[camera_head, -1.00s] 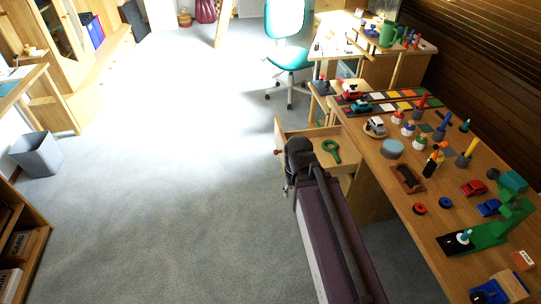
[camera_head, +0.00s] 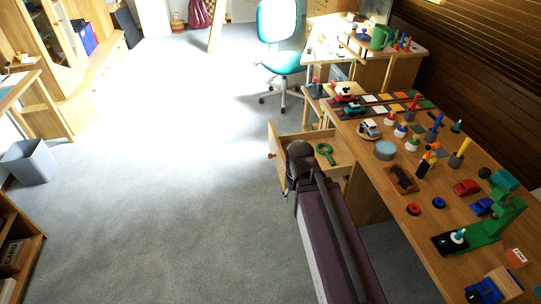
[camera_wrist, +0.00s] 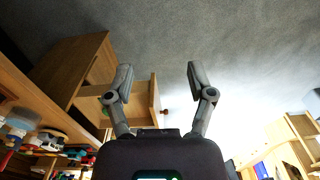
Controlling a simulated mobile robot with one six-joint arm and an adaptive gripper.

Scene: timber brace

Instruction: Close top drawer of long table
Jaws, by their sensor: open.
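The long table (camera_head: 458,216) runs along the right of the head view. Its top drawer (camera_head: 272,154) stands pulled out toward the left, with a round knob on its front. A green ring-shaped object with a handle (camera_head: 324,152) lies inside. My dark arm reaches up to the drawer and covers part of its front and near side. In the wrist view my gripper (camera_wrist: 158,70) is open and empty, its two fingers spread. The drawer (camera_wrist: 141,105) and its knob (camera_wrist: 165,112) show beyond and between the fingers; I cannot tell any contact.
Toys, pegs and a green crane (camera_head: 490,232) crowd the tabletop. A teal chair (camera_head: 280,50) stands beyond the drawer. A grey bin (camera_head: 28,163) is at far left. The carpet left of the drawer is free.

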